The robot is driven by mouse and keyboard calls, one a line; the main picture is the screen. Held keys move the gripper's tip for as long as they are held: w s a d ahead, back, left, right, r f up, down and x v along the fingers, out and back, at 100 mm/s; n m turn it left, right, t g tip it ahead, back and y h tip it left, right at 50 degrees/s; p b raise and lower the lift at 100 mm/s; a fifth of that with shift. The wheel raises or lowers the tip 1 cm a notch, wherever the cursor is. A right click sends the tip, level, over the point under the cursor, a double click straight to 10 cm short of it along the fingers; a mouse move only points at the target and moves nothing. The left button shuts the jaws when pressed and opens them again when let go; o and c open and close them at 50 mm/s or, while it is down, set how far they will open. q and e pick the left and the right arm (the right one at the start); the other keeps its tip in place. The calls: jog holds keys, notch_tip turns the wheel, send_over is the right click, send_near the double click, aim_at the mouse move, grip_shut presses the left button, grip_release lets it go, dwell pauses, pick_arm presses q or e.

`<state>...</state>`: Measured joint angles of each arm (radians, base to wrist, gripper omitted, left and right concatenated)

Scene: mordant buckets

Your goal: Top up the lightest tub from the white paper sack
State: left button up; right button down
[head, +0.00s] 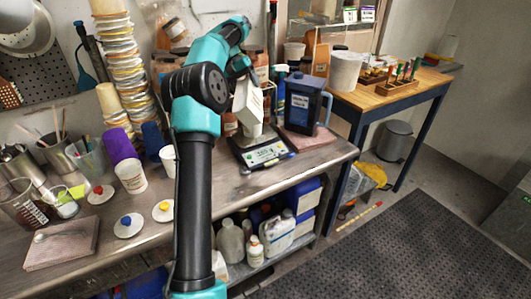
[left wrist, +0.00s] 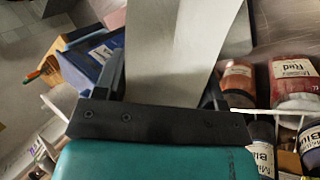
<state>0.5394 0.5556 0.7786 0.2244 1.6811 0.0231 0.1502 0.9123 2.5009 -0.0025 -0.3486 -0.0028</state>
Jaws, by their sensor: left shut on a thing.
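The white paper sack (head: 248,106) is held by my left gripper (head: 246,76) above the back of a dark scale (head: 266,152) with a lit green display. In the left wrist view the pale sack (left wrist: 180,45) fills the space between the fingers of my left gripper (left wrist: 165,90). Whether a tub stands under the sack is hard to tell. My right gripper is out of view.
A dark blue jug (head: 303,103) stands right of the scale, with a blue spray bottle (head: 280,95) behind. Lids with red (head: 100,194), blue (head: 128,226) and yellow (head: 163,210) knobs lie at left. Tall cup stacks (head: 120,60) stand behind. Labelled jars (left wrist: 295,82) are near the gripper.

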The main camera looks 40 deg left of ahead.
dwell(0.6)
pick_arm(q)
jog(key=shift+w+a+f+g+h, duration=0.1)
jog(key=shift+w+f+g+h, duration=0.15)
jog(key=shift+f, duration=0.2)
jog(key=shift+f, duration=0.1)
dwell(0.8)
jog(key=shift+a+f+g+h, duration=0.15)
jog(key=shift+f+g+h, duration=0.1)
jog(key=shift+f, duration=0.1)
jog(key=shift+w, duration=0.1)
dwell(0.9)
jog(key=shift+w+a+f+n+g+h, duration=0.2)
jog(key=shift+f+n+g+h, duration=0.1)
jog(key=shift+f, duration=0.2)
jog(key=shift+s, duration=0.1)
jog(key=shift+a+f, duration=0.1)
dwell(0.8)
